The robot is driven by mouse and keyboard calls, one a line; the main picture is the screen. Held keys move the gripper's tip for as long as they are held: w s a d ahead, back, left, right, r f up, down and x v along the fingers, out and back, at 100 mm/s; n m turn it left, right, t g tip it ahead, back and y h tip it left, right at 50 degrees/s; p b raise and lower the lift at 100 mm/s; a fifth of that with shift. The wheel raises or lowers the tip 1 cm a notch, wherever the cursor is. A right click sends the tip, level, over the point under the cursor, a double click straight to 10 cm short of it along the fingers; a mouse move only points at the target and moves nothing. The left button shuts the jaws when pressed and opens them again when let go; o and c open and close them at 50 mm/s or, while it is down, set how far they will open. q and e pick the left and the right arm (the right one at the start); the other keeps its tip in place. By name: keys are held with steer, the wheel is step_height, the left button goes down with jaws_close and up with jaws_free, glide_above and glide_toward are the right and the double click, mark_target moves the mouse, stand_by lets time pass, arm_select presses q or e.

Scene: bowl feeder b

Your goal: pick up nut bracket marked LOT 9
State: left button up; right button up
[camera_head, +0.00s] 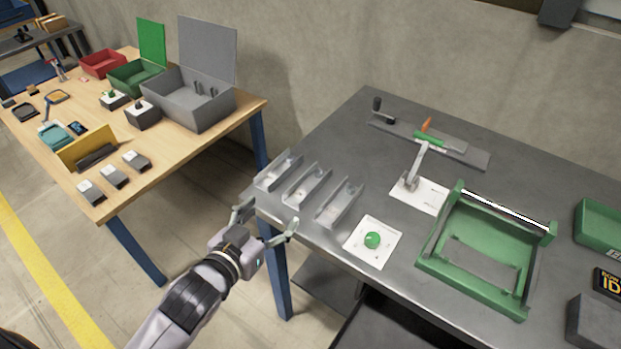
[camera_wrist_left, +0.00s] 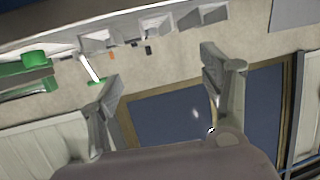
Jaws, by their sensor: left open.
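Three grey channel-shaped brackets stand in a row at the near left end of the dark metal table: a left one (camera_head: 279,171), a middle one (camera_head: 306,186) and a right one (camera_head: 339,203). Each has small details inside, but I cannot read any lot marking. My left gripper (camera_head: 270,215) is open and empty at the table's left edge, just in front of the brackets and apart from them. In the left wrist view its spread fingers (camera_wrist_left: 160,82) show, with grey bracket shapes (camera_wrist_left: 156,24) at the top. My right gripper is out of view.
A white plate with a green button (camera_head: 372,240) lies right of the brackets. A green frame (camera_head: 484,253) and a lever fixture (camera_head: 412,180) stand further right. A wooden table (camera_head: 180,150) with bins is at left. A gap separates the tables.

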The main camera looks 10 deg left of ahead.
mark_target(303, 193)
arm_select(q)
steer(key=x, duration=0.8)
steer(key=shift+w+d+f+p, duration=0.1)
steer(key=shift+w+f+p, duration=0.05)
steer(key=shift+w+p, duration=0.15)
steer(key=shift+w+d+f, duration=0.1)
steer(key=shift+w+f, duration=0.05)
steer(key=shift+w, duration=0.35)
steer(key=shift+d+p+x, duration=0.15)
steer(key=shift+p+x, duration=0.05)
steer(key=shift+x, duration=1.1)
steer(key=shift+d+p+x, duration=0.2)
steer(key=shift+x, duration=1.15)
steer(key=shift+s, duration=0.15)
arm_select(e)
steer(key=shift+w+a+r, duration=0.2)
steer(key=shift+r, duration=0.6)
arm_select(q)
steer(key=c, duration=1.5)
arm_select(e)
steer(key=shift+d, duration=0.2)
